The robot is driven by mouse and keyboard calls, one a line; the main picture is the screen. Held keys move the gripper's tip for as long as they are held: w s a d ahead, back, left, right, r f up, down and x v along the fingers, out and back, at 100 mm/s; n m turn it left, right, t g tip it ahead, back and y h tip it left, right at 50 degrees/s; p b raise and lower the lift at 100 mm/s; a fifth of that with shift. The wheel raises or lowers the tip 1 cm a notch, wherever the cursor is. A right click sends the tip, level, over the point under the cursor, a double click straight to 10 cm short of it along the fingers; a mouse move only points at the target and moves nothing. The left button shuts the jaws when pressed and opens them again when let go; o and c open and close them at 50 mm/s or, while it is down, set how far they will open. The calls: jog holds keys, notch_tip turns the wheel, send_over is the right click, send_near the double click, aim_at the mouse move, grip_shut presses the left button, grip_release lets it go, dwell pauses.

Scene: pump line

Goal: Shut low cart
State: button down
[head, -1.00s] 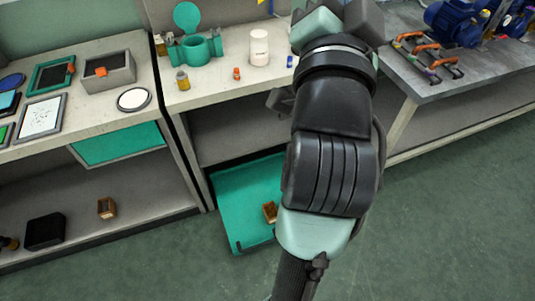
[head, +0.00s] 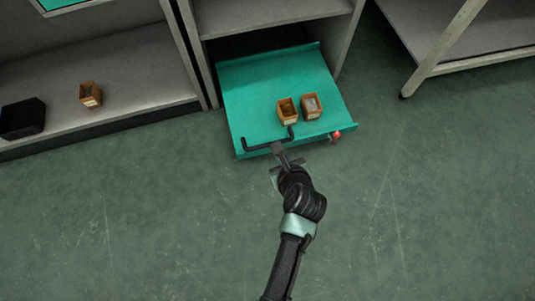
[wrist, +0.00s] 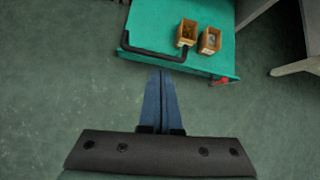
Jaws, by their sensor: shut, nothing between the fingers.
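The low cart (head: 255,95) is a teal flat tray pulled out from under the bench at floor level; it also shows in the wrist view (wrist: 158,20). A black bar handle (head: 262,146) runs along its front edge, left of the middle. Two small wooden boxes, the left box (head: 287,111) and the right box (head: 312,106), stand on the cart. My gripper (head: 278,147) is at the cart's front near the handle's right part. In the wrist view its shut fingers (wrist: 161,75) point at the handle (wrist: 155,52). Whether they touch it I cannot tell.
A red object (head: 335,136) sits at the cart's front right edge. A lower shelf (head: 130,85) at left holds a wooden box (head: 90,95) and a black bin (head: 22,118). A table leg (head: 440,55) stands at right. The floor in front is clear.

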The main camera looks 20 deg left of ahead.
notch_tip(320, 180, down, 6)
jog(key=s+m+b, duration=0.1)
jog(key=s+m, duration=0.1)
jog(key=s, duration=0.1)
jog(key=w+a+r+b+x, duration=0.1)
jog(key=b+x, duration=0.9)
jog(key=x, duration=0.2)
jog(key=shift+w+a+g, duration=0.2)
jog(key=shift+w+g, duration=0.05)
jog(key=shift+g, duration=0.15)
jog(key=shift+r, duration=0.1)
